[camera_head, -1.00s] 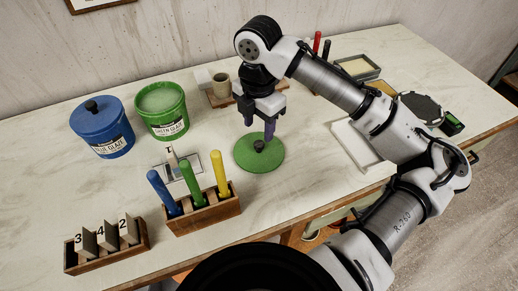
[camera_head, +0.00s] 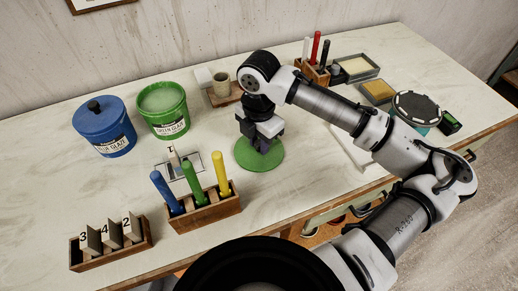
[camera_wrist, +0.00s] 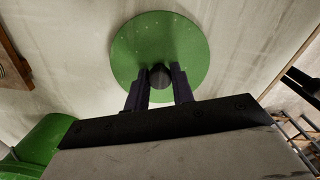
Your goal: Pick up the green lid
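The green lid (camera_head: 247,162) lies flat on the table, a round disc with a dark knob. In the wrist view the lid (camera_wrist: 160,35) is below my gripper (camera_wrist: 162,74). Its dark knob (camera_wrist: 160,77) shows between the two fingers, with a small gap visible at least on the right side. My gripper (camera_head: 263,146) is low over the lid in the head view and hides the knob there. The fingers are apart and have not closed on the knob.
An open green glaze bucket (camera_head: 166,116) and a lidded blue glaze bucket (camera_head: 107,136) stand at the left. A wooden rack (camera_head: 205,213) with blue, green and yellow tools is in front. A small cup (camera_head: 221,81) stands behind my gripper.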

